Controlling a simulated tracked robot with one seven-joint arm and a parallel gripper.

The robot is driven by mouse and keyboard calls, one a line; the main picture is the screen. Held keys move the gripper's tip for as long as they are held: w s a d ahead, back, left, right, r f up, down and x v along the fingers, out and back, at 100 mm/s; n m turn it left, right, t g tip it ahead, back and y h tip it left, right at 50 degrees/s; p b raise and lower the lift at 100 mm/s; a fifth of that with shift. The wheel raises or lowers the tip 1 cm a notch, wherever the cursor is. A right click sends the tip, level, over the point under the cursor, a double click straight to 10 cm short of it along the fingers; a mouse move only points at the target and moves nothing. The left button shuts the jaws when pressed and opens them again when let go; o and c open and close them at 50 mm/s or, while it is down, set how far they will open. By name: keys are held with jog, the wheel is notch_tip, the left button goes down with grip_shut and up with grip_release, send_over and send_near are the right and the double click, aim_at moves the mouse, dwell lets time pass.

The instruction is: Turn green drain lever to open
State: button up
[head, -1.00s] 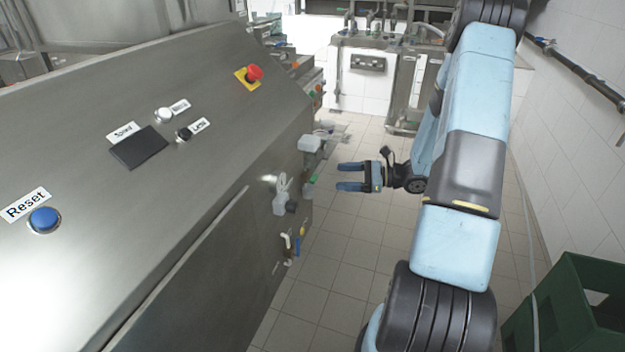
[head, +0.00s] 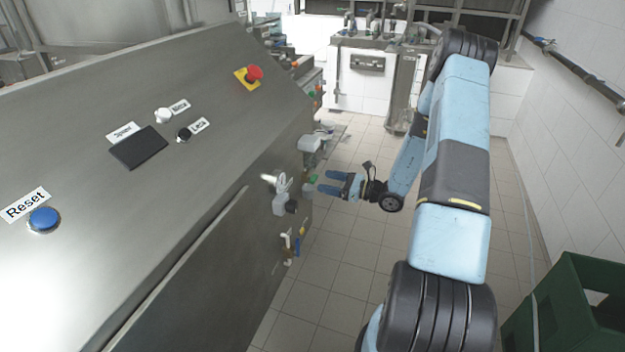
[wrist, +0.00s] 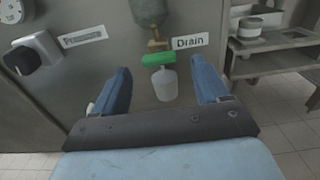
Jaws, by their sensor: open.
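The green drain lever (wrist: 158,60) shows in the wrist view below the "Drain" label (wrist: 190,41), lying roughly crosswise below a brass fitting. It also shows small in the head view (head: 312,179) on the machine's side. My gripper (wrist: 158,80) is open and empty, with its blue fingers to the left and right of the lever in the wrist view. In the head view my gripper (head: 331,183) points left at the machine, close to the lever. I cannot tell whether either finger touches it.
A white cup-shaped part (wrist: 165,83) hangs just below the lever. A black knob (wrist: 22,60) is at the left in the wrist view. The large steel machine (head: 130,220) fills the left. A green crate (head: 570,305) stands at the lower right. Tiled floor (head: 345,255) is clear between.

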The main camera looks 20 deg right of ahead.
aim_at(317, 178)
jog(key=x, duration=0.5)
jog(key=shift+w+a, duration=0.25)
jog(key=shift+a, duration=0.05)
jog(key=shift+c, duration=0.4)
jog(key=c, duration=1)
jog(key=shift+o, duration=0.2)
jog(key=shift+w+d+m, duration=0.1)
jog(key=shift+d+m, duration=0.05)
jog(key=shift+m, duration=1.35)
jog(key=o, duration=1)
